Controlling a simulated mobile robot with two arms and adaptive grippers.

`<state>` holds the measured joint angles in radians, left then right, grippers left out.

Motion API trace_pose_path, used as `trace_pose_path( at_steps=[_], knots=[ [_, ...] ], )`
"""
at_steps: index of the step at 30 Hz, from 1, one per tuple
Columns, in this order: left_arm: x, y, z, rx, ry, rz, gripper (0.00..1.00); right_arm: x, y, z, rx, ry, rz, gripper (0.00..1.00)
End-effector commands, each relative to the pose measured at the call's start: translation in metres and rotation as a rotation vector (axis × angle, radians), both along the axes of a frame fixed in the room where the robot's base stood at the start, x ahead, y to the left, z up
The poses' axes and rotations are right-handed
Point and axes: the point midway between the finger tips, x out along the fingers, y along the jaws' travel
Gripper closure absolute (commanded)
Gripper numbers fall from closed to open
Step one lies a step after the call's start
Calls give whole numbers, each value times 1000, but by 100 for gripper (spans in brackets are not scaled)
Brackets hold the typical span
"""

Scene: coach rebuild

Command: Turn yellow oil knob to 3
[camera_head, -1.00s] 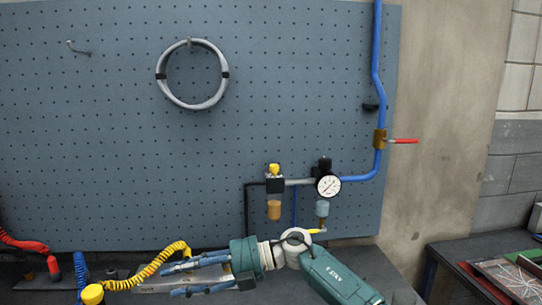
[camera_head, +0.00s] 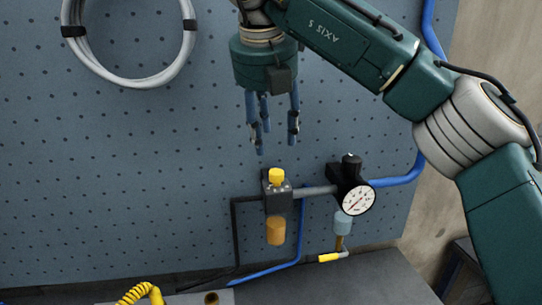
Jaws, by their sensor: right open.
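The yellow oil knob (camera_head: 276,175) sits on top of a dark lubricator block (camera_head: 277,198) with an amber bowl (camera_head: 276,231) below it, in front of the pegboard. The number that the knob is set to is too small to read. My right gripper (camera_head: 275,148) comes in from the upper right and points down, with its blue fingers apart and empty. The fingertips are just above the knob and do not visibly touch it. My left gripper is not in view.
A pressure gauge (camera_head: 358,200) and black regulator knob (camera_head: 351,163) stand right of the lubricator, joined by a grey pipe (camera_head: 314,191). A blue pipe (camera_head: 398,182) runs off right. A grey hose coil (camera_head: 104,60) hangs upper left. A yellow coiled hose (camera_head: 138,293) lies lower left.

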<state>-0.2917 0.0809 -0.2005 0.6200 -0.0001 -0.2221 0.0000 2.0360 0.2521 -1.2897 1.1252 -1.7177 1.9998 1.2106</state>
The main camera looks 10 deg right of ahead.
Motion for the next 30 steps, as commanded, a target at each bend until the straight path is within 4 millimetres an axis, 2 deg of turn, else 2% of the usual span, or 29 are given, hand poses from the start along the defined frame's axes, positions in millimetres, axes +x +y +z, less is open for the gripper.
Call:
trace_pose_path(
  at_steps=[1,6,13,18,23,30],
  knots=[
    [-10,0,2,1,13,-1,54,1,-2,-2,-5,0,-4,55],
    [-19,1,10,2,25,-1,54,10,-7,-26,-5,3,-4,55],
    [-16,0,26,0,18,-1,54,25,-12,-66,-3,3,-2,55],
    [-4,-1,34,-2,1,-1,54,33,-15,-87,-2,2,-1,55],
    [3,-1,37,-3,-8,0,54,36,-16,-96,-1,0,-1,55],
    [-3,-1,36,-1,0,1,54,37,-16,-98,-1,-1,-1,55]
  ],
)
